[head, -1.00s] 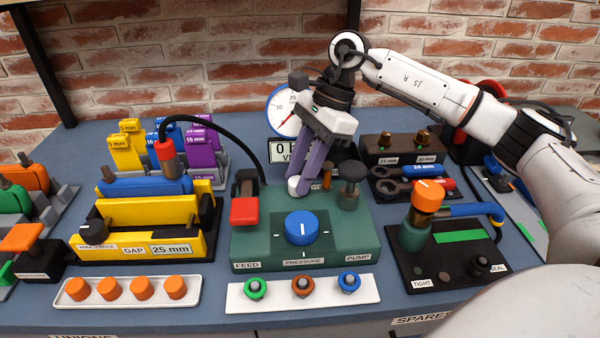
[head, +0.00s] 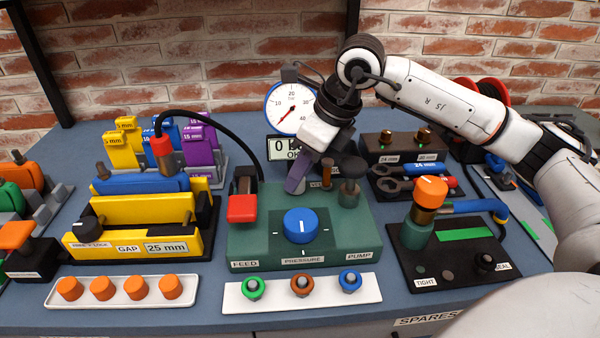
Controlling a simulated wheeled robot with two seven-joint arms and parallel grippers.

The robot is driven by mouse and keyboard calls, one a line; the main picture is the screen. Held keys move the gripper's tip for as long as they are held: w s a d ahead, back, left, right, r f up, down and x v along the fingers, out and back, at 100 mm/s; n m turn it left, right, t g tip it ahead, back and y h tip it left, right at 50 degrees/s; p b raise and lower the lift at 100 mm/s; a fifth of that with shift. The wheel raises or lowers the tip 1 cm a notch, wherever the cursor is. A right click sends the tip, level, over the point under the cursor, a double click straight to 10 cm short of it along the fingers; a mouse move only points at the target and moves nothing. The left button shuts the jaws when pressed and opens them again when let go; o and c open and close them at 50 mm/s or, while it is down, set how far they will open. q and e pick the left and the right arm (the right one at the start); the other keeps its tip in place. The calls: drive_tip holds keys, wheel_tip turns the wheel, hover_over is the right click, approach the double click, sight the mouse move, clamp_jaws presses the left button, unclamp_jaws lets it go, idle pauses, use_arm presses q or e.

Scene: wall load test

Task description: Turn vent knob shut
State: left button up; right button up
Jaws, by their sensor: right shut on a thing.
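A label partly shows just right of the fingertips. The dial gauge (head: 291,107) behind has its red needle toward the lower left. The small display (head: 284,150) below it reads 0 and OK, partly covered by the gripper. My left gripper is out of view.
A black hose (head: 225,120) arches at left. A tray with ringed knobs (head: 300,290) lies in front.

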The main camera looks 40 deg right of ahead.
drive_tip(key=shift+m+h, duration=0.5)
drive_tip(key=shift+m, duration=1.1)
drive_tip(key=o, duration=1.1)
drive_tip(key=shift+c, duration=0.2)
drive_tip(key=a+v, duration=0.1)
drive_tip(key=v, duration=0.9)
drive_tip(key=shift+s+d+p, duration=0.25)
drive_tip(key=shift+d+p, duration=0.05)
drive_tip(key=shift+d, duration=0.05)
